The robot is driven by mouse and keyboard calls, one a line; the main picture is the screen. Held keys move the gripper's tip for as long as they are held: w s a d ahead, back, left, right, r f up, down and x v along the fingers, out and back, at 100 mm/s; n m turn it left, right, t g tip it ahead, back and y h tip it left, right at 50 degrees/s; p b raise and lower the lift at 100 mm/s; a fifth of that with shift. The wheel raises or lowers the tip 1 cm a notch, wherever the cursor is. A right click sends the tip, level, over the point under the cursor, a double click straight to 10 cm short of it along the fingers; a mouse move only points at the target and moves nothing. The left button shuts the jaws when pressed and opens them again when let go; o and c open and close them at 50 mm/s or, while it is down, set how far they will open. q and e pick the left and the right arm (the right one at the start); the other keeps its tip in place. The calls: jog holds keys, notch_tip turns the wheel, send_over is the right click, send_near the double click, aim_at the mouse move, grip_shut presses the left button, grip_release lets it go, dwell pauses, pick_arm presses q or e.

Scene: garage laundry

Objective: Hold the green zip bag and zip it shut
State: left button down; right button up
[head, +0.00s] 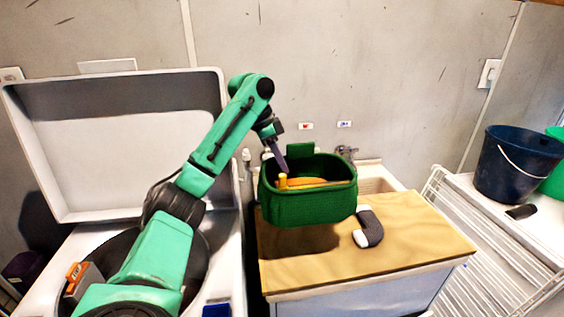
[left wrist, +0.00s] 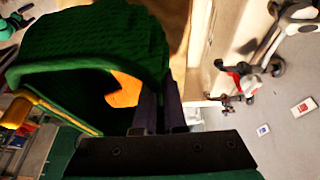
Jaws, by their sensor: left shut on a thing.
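The green zip bag (head: 310,206) has its top open, and an orange thing (head: 305,183) shows inside. A yellow piece (head: 283,181) stands at its left rim. A dark shadow lies on the wooden top below the bag; I cannot tell for sure whether the bag touches the top. My left gripper (head: 281,164) reaches down to the bag's back left rim and is shut on the bag. In the left wrist view the fingers (left wrist: 160,100) sit at the rim, beside the orange thing. A yellow bar (left wrist: 18,110) shows at the opening's other end. My right gripper is not in view.
A wooden-topped cabinet (head: 420,252) stands under the bag, with a grey and white curved object (head: 369,228) on it. A sink (head: 378,180) and tap are behind. A white drying rack (head: 490,245) and dark blue bucket (head: 508,165) are right. An open white lid (head: 120,155) stands left.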

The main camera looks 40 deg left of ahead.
pick_arm(q)
jog(key=shift+f+b, duration=3.45)
jog(key=shift+f, duration=2.2)
